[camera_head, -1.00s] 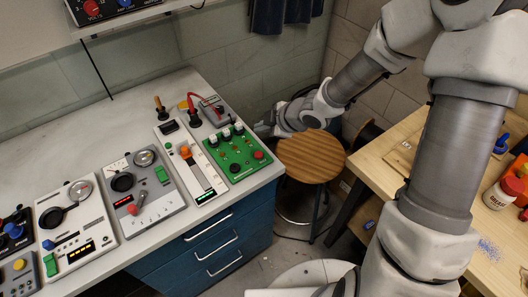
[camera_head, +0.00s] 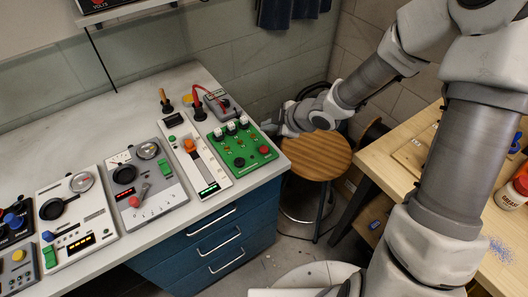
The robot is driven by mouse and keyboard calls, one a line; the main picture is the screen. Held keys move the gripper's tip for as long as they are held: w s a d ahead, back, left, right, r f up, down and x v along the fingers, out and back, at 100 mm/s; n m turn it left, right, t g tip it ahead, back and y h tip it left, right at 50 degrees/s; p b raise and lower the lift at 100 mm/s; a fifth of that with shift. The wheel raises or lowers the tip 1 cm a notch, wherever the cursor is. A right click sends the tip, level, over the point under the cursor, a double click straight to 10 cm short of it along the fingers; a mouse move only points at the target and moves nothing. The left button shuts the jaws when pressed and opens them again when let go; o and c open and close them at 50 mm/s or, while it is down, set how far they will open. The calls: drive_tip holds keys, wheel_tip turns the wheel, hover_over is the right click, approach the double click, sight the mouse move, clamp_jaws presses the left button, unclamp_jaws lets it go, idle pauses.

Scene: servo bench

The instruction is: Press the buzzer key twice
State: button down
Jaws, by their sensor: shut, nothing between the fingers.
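Several control boxes stand on the bench. The green box (camera_head: 237,142) at the bench's right end has white-topped switches, a black round knob or button (camera_head: 239,162) and a red one (camera_head: 264,150). No label reading buzzer is legible, so I cannot tell which part is the buzzer key. My gripper (camera_head: 268,126) is shut and empty, just beyond the right end of the bench, to the right of the green box and apart from it. Its fingertips are small and hard to make out.
A white slider box (camera_head: 217,183), a grey box with a dial (camera_head: 176,196) and a white box with a dial (camera_head: 93,211) stand to the left. A grey box with red leads (camera_head: 222,104) is behind. A wooden stool (camera_head: 318,158) and wooden table (camera_head: 372,170) are at right.

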sight(268, 150)
drive_tip(key=shift+f+b, duration=2.6)
drive_tip(key=shift+f, duration=0.55)
drive_tip(key=shift+f+b, duration=0.3)
drive_tip(key=shift+f, duration=0.1)
drive_tip(key=shift+f+b, duration=0.35)
drive_tip(key=shift+f, duration=0.15)
drive_tip(key=shift+r, duration=0.15)
drive_tip(key=shift+r+p, duration=0.8)
drive_tip(key=shift+p, duration=0.15)
wheel_tip(268, 150, up, 5)
drive_tip(key=p, duration=0.5)
